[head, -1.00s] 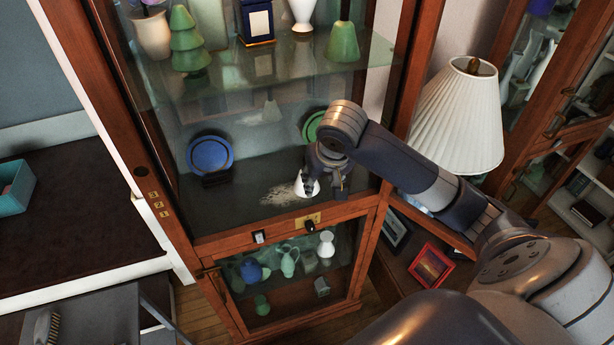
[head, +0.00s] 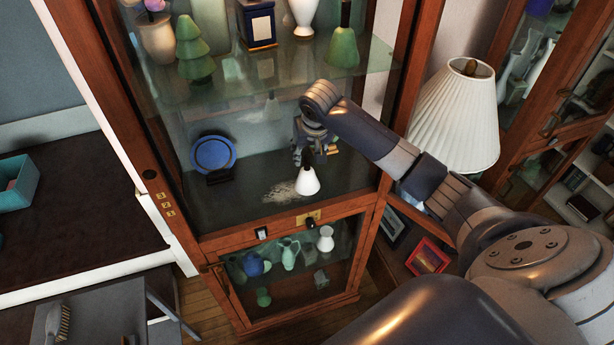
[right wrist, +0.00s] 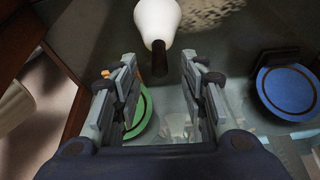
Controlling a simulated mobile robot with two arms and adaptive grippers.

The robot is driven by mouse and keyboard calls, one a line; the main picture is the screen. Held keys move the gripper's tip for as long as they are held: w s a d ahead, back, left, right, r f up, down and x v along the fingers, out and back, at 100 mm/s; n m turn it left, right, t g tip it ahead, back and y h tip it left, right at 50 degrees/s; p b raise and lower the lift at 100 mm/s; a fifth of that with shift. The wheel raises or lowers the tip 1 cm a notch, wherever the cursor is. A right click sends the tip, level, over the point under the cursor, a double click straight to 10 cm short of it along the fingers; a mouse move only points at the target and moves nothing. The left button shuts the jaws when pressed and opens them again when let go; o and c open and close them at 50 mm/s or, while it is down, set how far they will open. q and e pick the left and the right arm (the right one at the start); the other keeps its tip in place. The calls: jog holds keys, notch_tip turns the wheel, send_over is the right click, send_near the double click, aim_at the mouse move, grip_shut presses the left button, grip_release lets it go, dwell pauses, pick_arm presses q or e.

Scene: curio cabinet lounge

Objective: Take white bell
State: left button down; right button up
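The white bell (head: 307,181) has a dark handle and stands on the dark lower shelf (head: 250,198) of the open cabinet section. My right gripper (head: 312,156) is just above it, by its handle. In the right wrist view, the bell (right wrist: 157,20) is at the top. Its dark handle points down the picture between the two fingertips of my right gripper (right wrist: 159,62). The fingers are apart, with gaps showing on both sides of the handle. My left gripper is not in view.
A blue plate (head: 213,154) stands on a holder left of the bell. A green plate (right wrist: 139,112) shows behind the fingers. A glass shelf above holds a green tree figure (head: 194,50) and vases. A white lamp (head: 455,120) stands right of the cabinet.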

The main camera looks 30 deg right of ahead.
aim_at(307, 156)
jog(key=shift+p+x, duration=0.45)
jog(key=shift+x, duration=1.5)
jog(key=shift+s, duration=0.1)
grip_shut()
jog(key=shift+r, duration=0.1)
jog(key=shift+r+b, duration=0.5)
jog(key=shift+b, duration=0.05)
jog(key=shift+s+r, duration=0.1)
jog(key=shift+s, duration=0.05)
jog(key=s+a+b, duration=0.3)
jog(key=s, duration=0.5)
jog(key=s+a+b, duration=0.3)
jog(key=s, duration=0.5)
jog(key=shift+s, duration=0.35)
jog(key=c, duration=0.9)
grip_release()
jog(key=shift+d+r, duration=0.1)
